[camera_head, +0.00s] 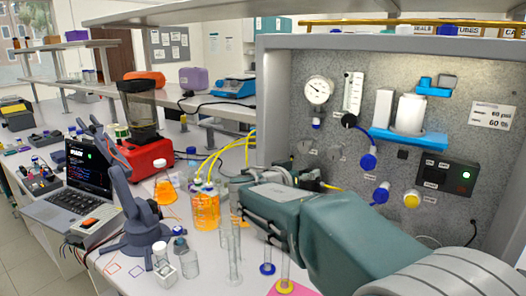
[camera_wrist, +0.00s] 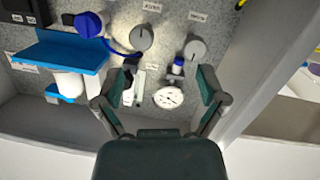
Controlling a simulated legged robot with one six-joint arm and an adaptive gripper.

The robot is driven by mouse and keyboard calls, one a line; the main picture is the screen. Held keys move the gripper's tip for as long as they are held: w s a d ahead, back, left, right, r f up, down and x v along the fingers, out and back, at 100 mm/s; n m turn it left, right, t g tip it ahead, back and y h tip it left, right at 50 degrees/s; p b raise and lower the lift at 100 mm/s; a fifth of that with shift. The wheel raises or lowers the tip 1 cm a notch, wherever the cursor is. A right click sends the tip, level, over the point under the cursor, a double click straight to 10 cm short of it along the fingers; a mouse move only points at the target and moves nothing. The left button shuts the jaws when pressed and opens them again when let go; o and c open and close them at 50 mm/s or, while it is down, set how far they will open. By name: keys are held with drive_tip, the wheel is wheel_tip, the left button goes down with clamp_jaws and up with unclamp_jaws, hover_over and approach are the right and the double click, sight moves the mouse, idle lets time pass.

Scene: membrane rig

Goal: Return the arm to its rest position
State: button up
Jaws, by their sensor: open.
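My gripper (camera_wrist: 160,88) is open in the wrist view, its two dark green finger pads spread apart with nothing between them. The rig panel shows behind the fingers, upside down, with the round gauge (camera_wrist: 168,97) and two grey knobs. In the head view my green and grey arm (camera_head: 360,230) reaches from the lower right corner toward the middle, in front of the rig panel (camera_head: 345,145). Its far end lies near the panel's lower left edge. The fingertips are not clear in the head view.
Orange-filled bottle (camera_head: 205,212), flask (camera_head: 165,190) and clear cylinders (camera_head: 234,262) stand on the bench left of my arm, close to it. A small dark robot arm (camera_head: 135,215) and a laptop (camera_head: 75,190) are farther left. The panel carries blue valves (camera_head: 368,162) and a blue shelf (camera_head: 408,139).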

drive_tip(key=s+d+f+n+g+y, duration=0.1)
drive_tip(key=s+d+f+g+y, duration=0.2)
drive_tip(key=s, duration=0.6)
drive_tip(key=s+d+f+n+g, duration=0.1)
drive_tip(key=s+d+f+g, duration=0.2)
drive_tip(key=s+d, duration=0.35)
drive_tip(key=s+a+f+n+y, duration=0.1)
drive_tip(key=s+a+f+y, duration=0.2)
drive_tip(key=s, duration=0.6)
drive_tip(key=s+a+f+n+y, duration=0.2)
drive_tip(key=s+a+f+y, duration=0.1)
drive_tip(key=s, duration=0.6)
drive_tip(key=shift+f+g+y, duration=0.3)
drive_tip(key=shift+f+y, duration=0.35)
drive_tip(key=shift+y, duration=0.15)
